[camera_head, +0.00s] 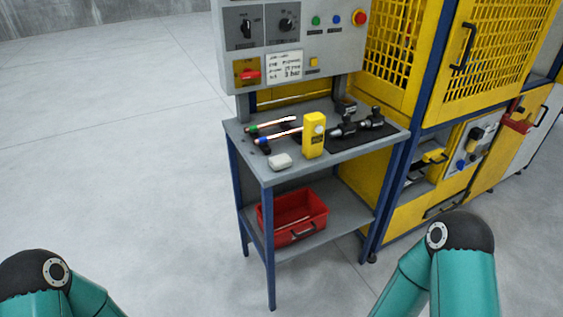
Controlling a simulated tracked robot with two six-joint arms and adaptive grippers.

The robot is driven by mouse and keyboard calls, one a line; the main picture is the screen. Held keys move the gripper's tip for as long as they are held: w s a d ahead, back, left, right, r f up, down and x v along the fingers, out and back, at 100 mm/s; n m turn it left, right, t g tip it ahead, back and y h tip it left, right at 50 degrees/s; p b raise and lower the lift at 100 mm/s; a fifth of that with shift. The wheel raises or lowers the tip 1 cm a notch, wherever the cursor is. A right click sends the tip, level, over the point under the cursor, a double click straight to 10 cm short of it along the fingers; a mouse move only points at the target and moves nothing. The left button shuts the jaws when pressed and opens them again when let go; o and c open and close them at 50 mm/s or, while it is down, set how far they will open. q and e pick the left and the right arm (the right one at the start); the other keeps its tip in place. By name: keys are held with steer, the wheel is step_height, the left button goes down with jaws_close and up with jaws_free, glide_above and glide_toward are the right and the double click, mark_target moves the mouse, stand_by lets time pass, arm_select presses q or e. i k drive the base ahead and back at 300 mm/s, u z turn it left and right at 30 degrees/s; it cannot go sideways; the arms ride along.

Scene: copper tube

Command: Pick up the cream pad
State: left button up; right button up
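The cream pad (280,161) is a small, pale, rounded block. It lies on the grey bench top (291,177) near its front left edge, to the left of a yellow device. Nothing covers it. My left and right arms show only as teal links with dark joints at the bottom corners. Neither gripper is in view, and both visible arm parts are well apart from the bench.
A yellow device (314,135) stands upright beside the pad. Copper tubes (272,125) lie behind it, and dark tools rest on a black mat (345,144). A red crate (296,217) sits on the lower shelf. Yellow caged machinery (401,50) stands right. The left floor is clear.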

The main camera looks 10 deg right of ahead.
mark_target(280, 162)
steer(key=u, duration=0.1)
steer(key=i, duration=1)
steer(key=z, duration=0.1)
